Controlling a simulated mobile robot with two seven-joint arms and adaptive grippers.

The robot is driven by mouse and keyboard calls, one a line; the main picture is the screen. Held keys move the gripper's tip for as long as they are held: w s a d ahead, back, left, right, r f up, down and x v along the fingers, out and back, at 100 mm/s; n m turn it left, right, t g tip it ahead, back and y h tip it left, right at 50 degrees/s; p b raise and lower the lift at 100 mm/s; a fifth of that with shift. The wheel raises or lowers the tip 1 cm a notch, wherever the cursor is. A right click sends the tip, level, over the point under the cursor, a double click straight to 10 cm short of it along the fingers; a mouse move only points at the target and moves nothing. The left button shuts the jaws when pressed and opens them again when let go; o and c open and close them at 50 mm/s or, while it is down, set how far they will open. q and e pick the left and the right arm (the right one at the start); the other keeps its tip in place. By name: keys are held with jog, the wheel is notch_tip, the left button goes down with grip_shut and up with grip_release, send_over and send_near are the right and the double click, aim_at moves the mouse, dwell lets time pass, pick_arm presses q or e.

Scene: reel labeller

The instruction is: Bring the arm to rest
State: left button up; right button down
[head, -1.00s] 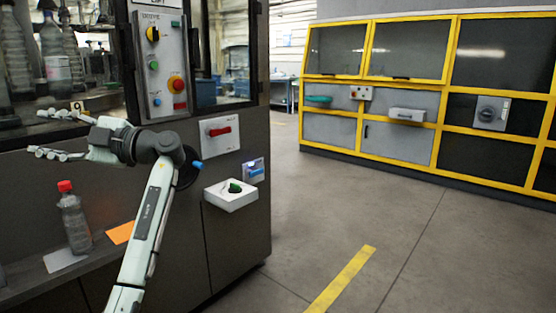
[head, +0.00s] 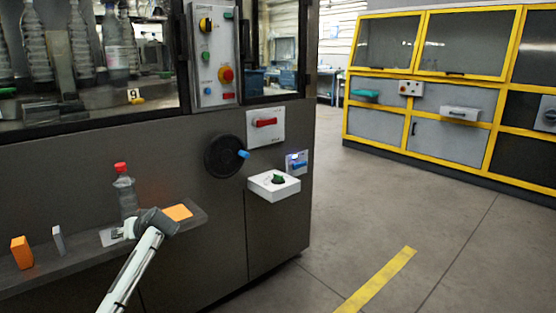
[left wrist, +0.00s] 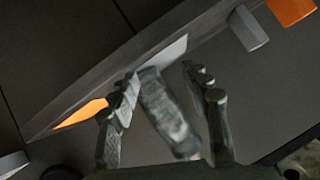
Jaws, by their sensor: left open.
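My left gripper (head: 118,233) is low in front of the machine's shelf, beside the base of a clear bottle with a red cap (head: 124,196). The bottle stands upright on a white pad (head: 107,238) on the shelf. In the left wrist view my left gripper (left wrist: 160,78) is open, and the bottle (left wrist: 168,112) shows in the space between its fingers. I cannot tell whether either finger touches it. My right gripper is not in view.
The shelf (head: 75,262) also holds an orange pad (head: 178,212), an orange block (head: 21,252) and a grey block (head: 58,240). A black handwheel (head: 224,156) and a white box with a green knob (head: 273,185) stick out to the right. The floor (head: 430,235) is clear.

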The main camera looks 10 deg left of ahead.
pick_arm(q)
jog(key=w+d+f+m+t+h, duration=0.1)
jog(key=w+d+f+m+h, duration=0.2)
jog(key=d+f+m+h, duration=0.55)
jog(key=s+d+f+g, duration=0.1)
jog(key=s+d+f, duration=0.5)
jog(key=s, duration=0.4)
jog(key=s+d+f+g, duration=0.1)
jog(key=s+d+f, duration=0.4)
jog(key=s+f, duration=0.4)
jog(key=s+d+f, duration=0.1)
jog(key=s+d, duration=0.1)
jog(key=s, duration=0.8)
jog(key=s+d+f+g, duration=0.1)
jog(key=s+d+f, duration=0.1)
jog(key=s, duration=0.8)
jog(key=shift+s+d+f+g, duration=0.2)
jog(key=shift+d+f+g, duration=0.1)
jog(key=shift+d, duration=0.15)
jog(key=shift+h, duration=0.25)
jog(key=shift+c, duration=0.5)
